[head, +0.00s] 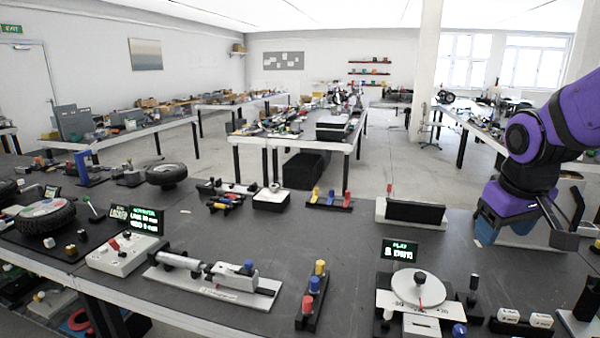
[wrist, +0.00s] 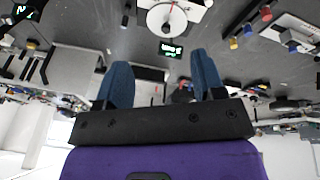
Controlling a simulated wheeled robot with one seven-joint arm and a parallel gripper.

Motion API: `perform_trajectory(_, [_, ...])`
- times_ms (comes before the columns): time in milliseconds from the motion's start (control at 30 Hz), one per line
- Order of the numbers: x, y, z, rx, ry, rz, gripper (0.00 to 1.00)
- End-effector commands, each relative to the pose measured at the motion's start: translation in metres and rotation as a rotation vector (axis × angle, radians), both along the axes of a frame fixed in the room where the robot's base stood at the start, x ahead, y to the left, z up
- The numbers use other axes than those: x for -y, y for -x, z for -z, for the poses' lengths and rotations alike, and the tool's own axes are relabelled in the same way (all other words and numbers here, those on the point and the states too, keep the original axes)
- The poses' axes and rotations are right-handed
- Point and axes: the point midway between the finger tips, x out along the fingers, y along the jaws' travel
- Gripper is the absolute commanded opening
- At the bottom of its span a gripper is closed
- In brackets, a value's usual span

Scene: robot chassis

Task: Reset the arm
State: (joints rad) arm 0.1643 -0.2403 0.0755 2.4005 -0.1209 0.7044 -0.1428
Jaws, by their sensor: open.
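My purple arm comes in from the right edge of the head view, bent at a dark joint. My gripper (head: 490,234) hangs over the right side of the grey workbench (head: 340,275), above its surface. In the wrist view my gripper (wrist: 160,68) shows two blue fingers set wide apart on a black bar. Nothing is between the fingers, and the gripper is open and empty. In the head view the far finger is mostly hidden.
A dial device (head: 418,290) with a small display (head: 400,251) stands at the front right. A black-and-white panel (head: 412,211) stands left of the gripper. White blocks (head: 525,318) lie at the right front. The bench middle is fairly clear.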

Motion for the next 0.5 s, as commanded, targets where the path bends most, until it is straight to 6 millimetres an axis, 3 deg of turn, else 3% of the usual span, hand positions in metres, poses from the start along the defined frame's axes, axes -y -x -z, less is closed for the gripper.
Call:
perform_trajectory(200, [-0.020, 0.051, -0.037, 0.082, -0.043, 0.043, 0.63])
perform_trajectory(500, [-0.039, 0.117, -0.063, 0.171, -0.127, 0.086, 0.63])
